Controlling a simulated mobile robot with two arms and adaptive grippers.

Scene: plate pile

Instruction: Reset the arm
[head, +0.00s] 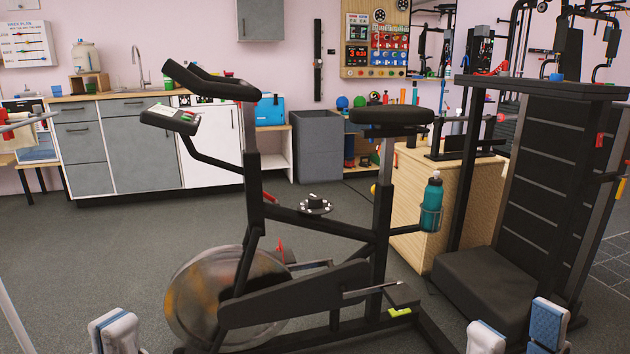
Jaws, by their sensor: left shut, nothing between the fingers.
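My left gripper (114,328) shows at the bottom left edge. Its pale fingertips are together, with nothing seen between them. My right gripper (517,328) shows at the bottom right. Its two pale fingers stand apart with a clear gap, one with a blue patterned pad, and it looks empty. Only the finger ends show; both arms are out of frame. Both grippers appear low in front of a black exercise bike (300,290), with no contact visible.
A black padded gym machine (480,285) stands at right, beside a wooden cabinet (412,170). A teal bottle (433,195) sits in a holder on the bike. A grey bin (318,147) and kitchen counter (140,150) are at the back. Grey floor (90,250) is open at left.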

